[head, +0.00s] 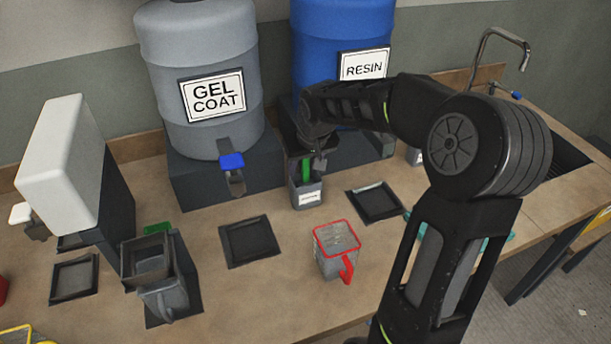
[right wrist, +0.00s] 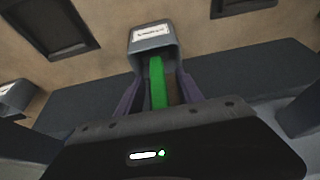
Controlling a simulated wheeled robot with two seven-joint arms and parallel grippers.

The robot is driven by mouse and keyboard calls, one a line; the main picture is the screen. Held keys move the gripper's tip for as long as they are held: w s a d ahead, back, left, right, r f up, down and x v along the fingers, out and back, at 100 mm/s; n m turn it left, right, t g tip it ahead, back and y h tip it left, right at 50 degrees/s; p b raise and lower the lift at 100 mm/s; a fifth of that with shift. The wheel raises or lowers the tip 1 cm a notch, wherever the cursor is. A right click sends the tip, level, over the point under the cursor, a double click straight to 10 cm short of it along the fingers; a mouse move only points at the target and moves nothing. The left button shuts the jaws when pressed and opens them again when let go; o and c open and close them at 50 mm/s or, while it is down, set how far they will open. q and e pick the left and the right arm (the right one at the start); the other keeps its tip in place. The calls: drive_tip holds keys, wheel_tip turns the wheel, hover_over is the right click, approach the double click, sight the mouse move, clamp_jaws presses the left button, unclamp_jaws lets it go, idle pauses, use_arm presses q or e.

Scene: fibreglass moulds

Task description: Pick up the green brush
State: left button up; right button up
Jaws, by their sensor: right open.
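The green brush (head: 306,170) stands upright in a small grey labelled holder (head: 307,196) in front of the resin barrel. In the right wrist view the green brush (right wrist: 158,84) rises out of the holder (right wrist: 150,42) toward my right gripper. A brown handle stands beside it in the same holder. My right gripper (head: 314,160) is just above the holder. Its two fingers (right wrist: 157,95) are open, one on each side of the handles, with no clear contact visible. The left gripper is not in view.
The gel coat barrel (head: 197,75) and blue resin barrel (head: 342,45) stand on dark blocks behind. A red-rimmed clear jug (head: 337,250), a grey jug (head: 166,292) and dark square trays (head: 249,241) stand on the bench. A sink tap (head: 497,50) is at the far right.

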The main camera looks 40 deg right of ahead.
idle(0.6)
clamp_jaws()
idle(0.4)
